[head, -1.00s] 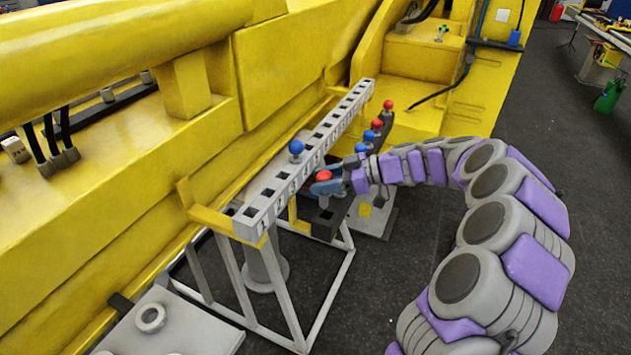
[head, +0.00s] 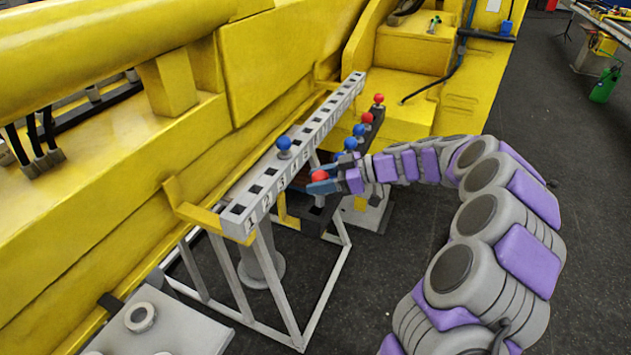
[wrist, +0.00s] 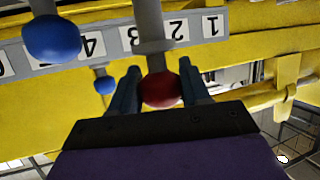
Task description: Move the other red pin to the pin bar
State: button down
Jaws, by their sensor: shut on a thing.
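My gripper (head: 322,183) is shut on a red pin (head: 319,176) by its round head. In the wrist view the red head (wrist: 160,89) sits between the two blue fingers, with its grey shaft running up the picture. The pin bar (head: 300,148) is a long grey beam with numbered square holes. The held pin is beside its near end, right of the low numbers, apart from the bar as far as I can tell. A blue pin (head: 284,143) stands in the bar. In the wrist view a large blue head (wrist: 52,39) and a smaller one (wrist: 104,85) also show.
A dark rack (head: 374,128) right of the bar holds two red pins (head: 366,118) and blue pins (head: 359,130) close to my gripper. A white frame (head: 325,290) supports the bar. The yellow boom (head: 120,230) walls the left side. Open floor lies to the right.

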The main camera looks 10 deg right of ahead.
aim_at(319, 198)
jog(key=shift+d, duration=0.15)
jog(key=shift+a+b, duration=0.35)
jog(key=shift+a, duration=0.3)
jog(key=shift+d, duration=0.8)
jog(key=shift+a+f+b, duration=0.5)
jog(key=shift+a+b, duration=0.05)
jog(key=shift+b, duration=0.05)
jog(key=shift+s+d+f+b, duration=0.1)
jog(key=shift+d+f+b, duration=0.1)
jog(key=shift+f+b, duration=0.3)
jog(key=shift+a+f+b, duration=0.15)
jog(key=shift+f+b, duration=1.4)
jog(key=shift+f, duration=0.35)
